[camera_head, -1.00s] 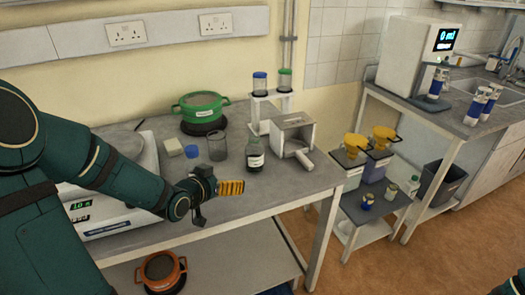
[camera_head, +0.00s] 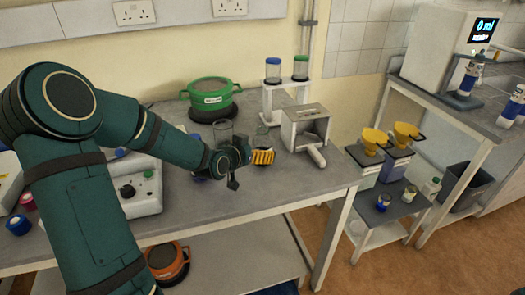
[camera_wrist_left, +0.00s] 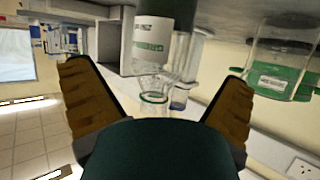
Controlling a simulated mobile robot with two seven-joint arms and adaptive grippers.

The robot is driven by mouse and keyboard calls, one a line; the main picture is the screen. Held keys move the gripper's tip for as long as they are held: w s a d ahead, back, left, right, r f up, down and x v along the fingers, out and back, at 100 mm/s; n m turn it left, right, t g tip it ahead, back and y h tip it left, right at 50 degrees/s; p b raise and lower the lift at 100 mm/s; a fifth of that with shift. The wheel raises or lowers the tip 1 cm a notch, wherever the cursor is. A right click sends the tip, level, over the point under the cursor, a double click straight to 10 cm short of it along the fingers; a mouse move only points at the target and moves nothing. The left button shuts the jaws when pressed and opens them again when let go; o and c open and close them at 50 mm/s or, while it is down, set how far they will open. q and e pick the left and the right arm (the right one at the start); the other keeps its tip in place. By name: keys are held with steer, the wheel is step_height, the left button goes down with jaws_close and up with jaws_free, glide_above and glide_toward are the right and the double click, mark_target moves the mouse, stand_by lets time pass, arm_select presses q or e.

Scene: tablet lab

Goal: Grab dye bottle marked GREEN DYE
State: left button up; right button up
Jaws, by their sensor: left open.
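A dark bottle with a white label and a green band (camera_wrist_left: 152,45) stands on the bench and appears inverted between my fingers in the left wrist view. The label text is too blurred to read. In the head view the bottle (camera_head: 262,132) is mostly hidden behind my left gripper (camera_head: 263,157), with only its upper part showing. My left gripper also shows in the left wrist view (camera_wrist_left: 155,76); its ribbed fingers are spread on either side of the bottle, apart from it. My right gripper is not in view.
A clear beaker (camera_head: 222,132) stands just behind my left wrist. A green pot (camera_head: 211,98) is further back. A white stand (camera_head: 270,101) holds a blue-capped and a green-capped container. A grey-and-white box device (camera_head: 305,128) sits close right of the gripper.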

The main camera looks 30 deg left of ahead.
mark_target(263, 146)
arm_select(q)
steer(key=shift+b+x, duration=0.7)
steer(key=shift+x, duration=2.05)
steer(key=shift+c, duration=0.3)
steer(key=c, duration=1.3)
